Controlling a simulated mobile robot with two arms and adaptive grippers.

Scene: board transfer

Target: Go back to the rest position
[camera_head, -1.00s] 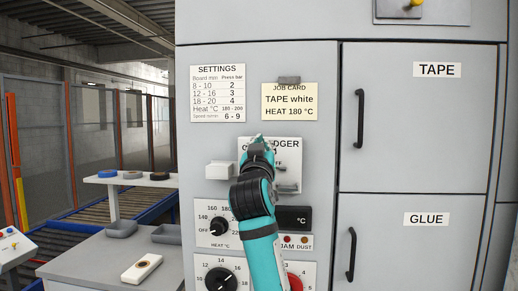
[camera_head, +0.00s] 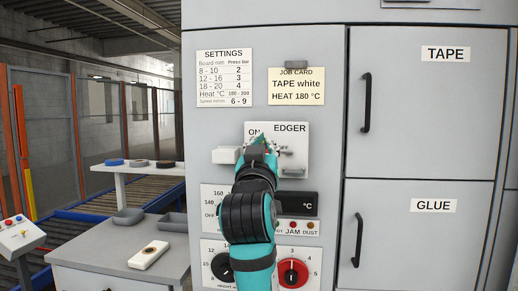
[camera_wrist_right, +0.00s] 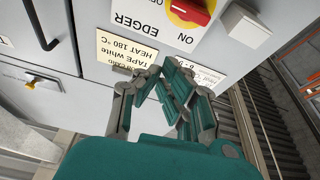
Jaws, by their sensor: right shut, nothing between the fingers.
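My right gripper (camera_head: 262,143) is in front of the white EDGER panel (camera_head: 296,142) on the grey machine. Its fingers are shut with nothing between them. In the right wrist view the gripper (camera_wrist_right: 166,80) also shows closed and empty, apart from the machine face. The EDGER switch (camera_wrist_right: 189,11) is a red handle on a yellow disc at the top of that view, clear of the fingers. In the head view my gripper and arm hide most of the switch. My left gripper is not in view.
A white box (camera_head: 225,155) sticks out left of the panel. Below are a display (camera_head: 297,204) and a red knob (camera_head: 293,273). TAPE (camera_head: 446,54) and GLUE (camera_head: 434,206) doors have black handles. A grey side table (camera_head: 78,262) stands left, and free air lies before the machine.

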